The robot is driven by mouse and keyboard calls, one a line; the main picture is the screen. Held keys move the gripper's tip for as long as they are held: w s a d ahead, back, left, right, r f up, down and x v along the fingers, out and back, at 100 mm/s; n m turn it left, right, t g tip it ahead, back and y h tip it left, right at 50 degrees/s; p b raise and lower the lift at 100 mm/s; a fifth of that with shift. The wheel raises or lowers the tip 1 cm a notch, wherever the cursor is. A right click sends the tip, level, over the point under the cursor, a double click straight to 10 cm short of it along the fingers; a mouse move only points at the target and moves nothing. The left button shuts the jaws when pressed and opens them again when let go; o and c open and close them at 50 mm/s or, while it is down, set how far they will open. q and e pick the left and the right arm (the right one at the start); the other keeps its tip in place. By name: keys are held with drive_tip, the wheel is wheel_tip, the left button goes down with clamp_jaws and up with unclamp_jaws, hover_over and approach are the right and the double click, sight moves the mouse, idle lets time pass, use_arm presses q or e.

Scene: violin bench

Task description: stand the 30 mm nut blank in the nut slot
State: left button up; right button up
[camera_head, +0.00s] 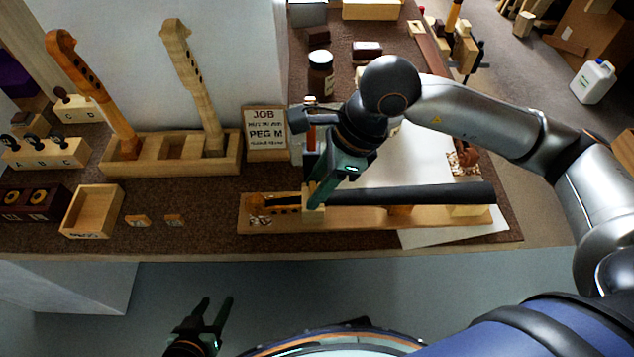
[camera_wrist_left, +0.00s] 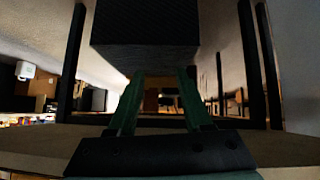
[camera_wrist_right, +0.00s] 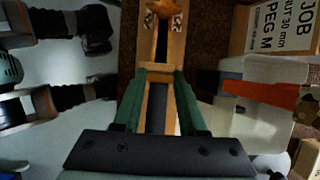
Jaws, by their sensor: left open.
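The violin neck with its black fingerboard (camera_head: 430,195) lies on a wooden board (camera_head: 350,224) at the front of the bench. Its scroll end (camera_head: 257,201) points left. My right gripper (camera_head: 313,202) points down at the neck, at the left end of the fingerboard. In the right wrist view its green fingertips (camera_wrist_right: 161,75) are apart, with orange-brown wood between them. I cannot make out the nut blank or the nut slot there; the fingers cover that spot. My left gripper (camera_head: 216,310) is open and empty, in front of the bench, over the floor.
An open wooden tray (camera_head: 76,211) stands left, with two small tagged pieces (camera_head: 138,220) (camera_head: 174,220) beside it. Behind are a rack with two necks (camera_head: 168,168), a job card reading NUT 30 mm, PEG M (camera_head: 265,128), and a brown bottle (camera_head: 320,75).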

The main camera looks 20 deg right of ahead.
drive_tip(key=o, duration=0.5)
drive_tip(key=shift+s+f, duration=0.15)
drive_tip(key=shift+f, duration=0.1)
use_arm(q)
drive_tip(key=shift+a+r+p, duration=0.25)
drive_tip(key=shift+r+p, duration=0.55)
drive_tip(key=shift+r, duration=0.35)
use_arm(e)
drive_tip(key=shift+v, duration=6.45)
